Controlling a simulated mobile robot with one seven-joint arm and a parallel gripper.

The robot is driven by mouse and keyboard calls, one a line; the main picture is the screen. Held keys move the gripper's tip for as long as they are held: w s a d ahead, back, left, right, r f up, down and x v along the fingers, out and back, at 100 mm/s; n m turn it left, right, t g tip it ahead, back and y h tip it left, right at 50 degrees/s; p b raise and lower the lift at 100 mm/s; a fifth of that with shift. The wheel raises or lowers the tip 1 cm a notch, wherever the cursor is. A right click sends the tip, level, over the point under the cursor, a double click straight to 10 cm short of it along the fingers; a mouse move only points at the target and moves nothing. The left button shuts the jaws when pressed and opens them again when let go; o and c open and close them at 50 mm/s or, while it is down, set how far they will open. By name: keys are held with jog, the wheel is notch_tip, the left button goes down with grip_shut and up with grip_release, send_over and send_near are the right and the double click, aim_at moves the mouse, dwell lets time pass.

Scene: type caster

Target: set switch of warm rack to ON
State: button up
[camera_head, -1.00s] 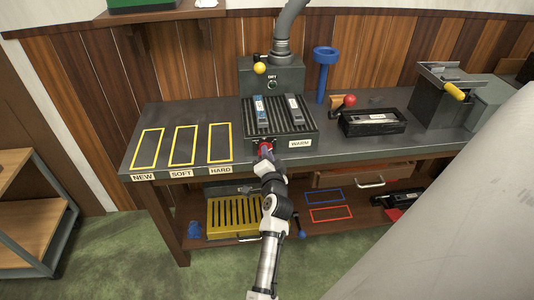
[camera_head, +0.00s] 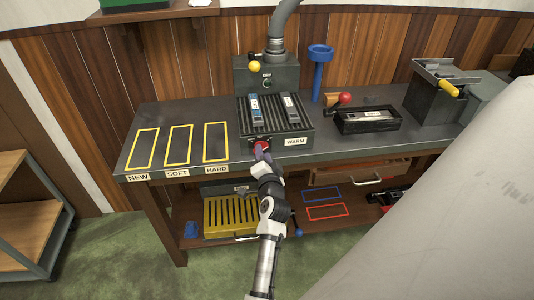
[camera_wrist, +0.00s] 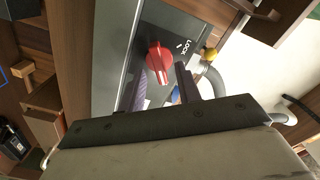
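The warm rack (camera_head: 290,128) is a dark ribbed unit on the bench, with a WARM label on its front. Two small cartridge-like blocks lie on it. Its red switch knob (camera_head: 261,145) is on the left of the front face. In the wrist view the red knob (camera_wrist: 158,58) points down toward my gripper, with white LOCK lettering and a short mark to its right. My gripper (camera_wrist: 163,86) is open, its two dark fingers apart below the knob's tip, with nothing held. In the head view my gripper (camera_head: 262,156) is just in front of the knob; contact cannot be told.
Yellow-outlined areas marked NEW, SOFT and HARD (camera_head: 215,142) lie empty at left. A black tray (camera_head: 368,121) and a blue funnel-topped post (camera_head: 317,75) stand right of the rack. A yellow slotted box (camera_head: 231,216) is on the shelf below.

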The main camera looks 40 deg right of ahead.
jog(key=b+v, duration=0.2)
jog(key=v, duration=1)
jog(key=shift+s+b, duration=0.3)
jog(key=shift+w+a, duration=0.1)
